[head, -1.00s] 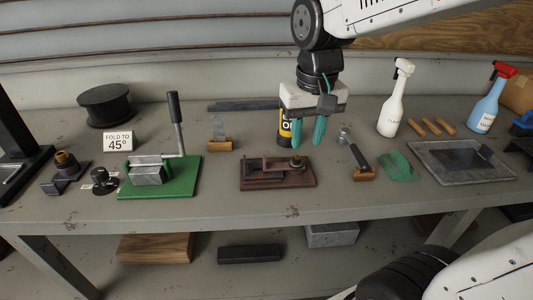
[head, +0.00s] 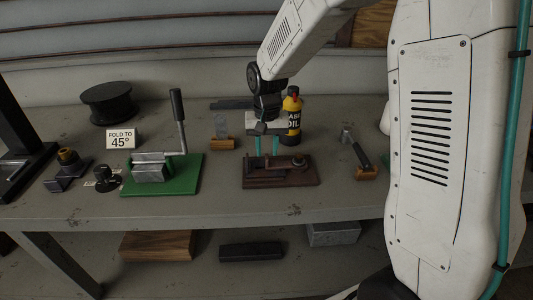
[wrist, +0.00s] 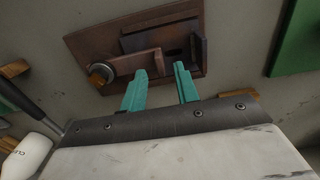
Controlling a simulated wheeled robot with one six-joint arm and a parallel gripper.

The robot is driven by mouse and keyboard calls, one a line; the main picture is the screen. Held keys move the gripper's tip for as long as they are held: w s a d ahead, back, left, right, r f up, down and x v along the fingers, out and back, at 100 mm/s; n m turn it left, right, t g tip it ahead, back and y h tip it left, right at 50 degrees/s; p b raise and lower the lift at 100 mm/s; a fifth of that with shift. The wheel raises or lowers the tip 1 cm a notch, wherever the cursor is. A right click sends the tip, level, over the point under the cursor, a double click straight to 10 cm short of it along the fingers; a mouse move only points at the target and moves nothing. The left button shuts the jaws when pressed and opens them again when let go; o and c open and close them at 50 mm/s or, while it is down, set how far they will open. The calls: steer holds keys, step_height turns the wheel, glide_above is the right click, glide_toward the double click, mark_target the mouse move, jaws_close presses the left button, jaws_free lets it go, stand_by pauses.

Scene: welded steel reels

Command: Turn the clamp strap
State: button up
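The brown clamp fixture (head: 280,180) lies on the bench, and it fills the upper middle of the wrist view (wrist: 85,45). Its brown clamp strap (wrist: 132,63) runs from a round metal pivot with an orange-brown centre (wrist: 101,72) toward the fixture's middle. A dark bar (wrist: 145,38) lies beside the strap. My gripper (head: 267,147) is over the fixture, its teal fingers pointing down. In the wrist view its fingertips (wrist: 160,69) are apart with nothing held between them. They appear close to the strap's free end; I cannot tell whether they touch it.
A yellow and black oil bottle (head: 293,115) stands just behind my gripper. A green bending tool (head: 160,175) with an upright lever is at the left. A black-handled tool on a wood block (head: 362,160) is at the right. My white arm hides the bench's right side.

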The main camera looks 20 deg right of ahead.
steer(key=shift+f, duration=1.15)
steer(key=shift+c, duration=0.3)
jaws_close()
